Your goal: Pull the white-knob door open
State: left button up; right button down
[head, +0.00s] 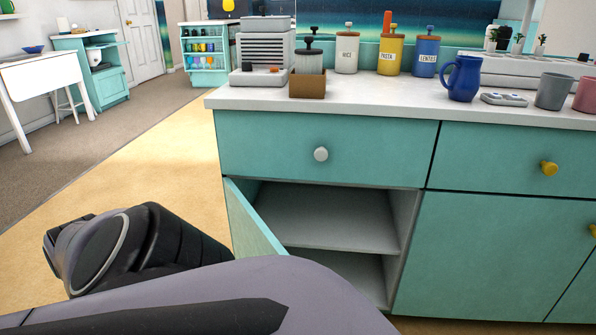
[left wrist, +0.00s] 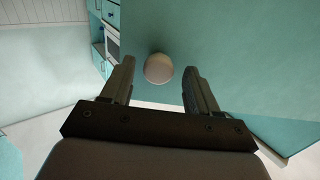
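The teal door (head: 252,228) of the lower left cabinet stands partly open, swung out from the left side. The shelf (head: 325,222) inside shows. My arm hides the lower part of the door and its knob in the head view. In the left wrist view a round white knob (left wrist: 158,68) sits on the teal door face (left wrist: 230,60). My left gripper (left wrist: 160,72) is open, one finger on each side of the knob, with a visible gap on both sides. It is hidden in the head view. My right gripper is in neither view.
Above the opening is a drawer with a white knob (head: 321,154). Another drawer with a yellow knob (head: 549,168) is to its right. The counter (head: 400,107) holds canisters, mugs and a brown box (head: 307,84). The floor (head: 165,170) left of the cabinet is clear.

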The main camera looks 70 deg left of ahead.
pick_arm(q)
jog(key=shift+d, duration=0.1)
jog(key=s+d+p, duration=0.1)
jog(key=s, duration=0.6)
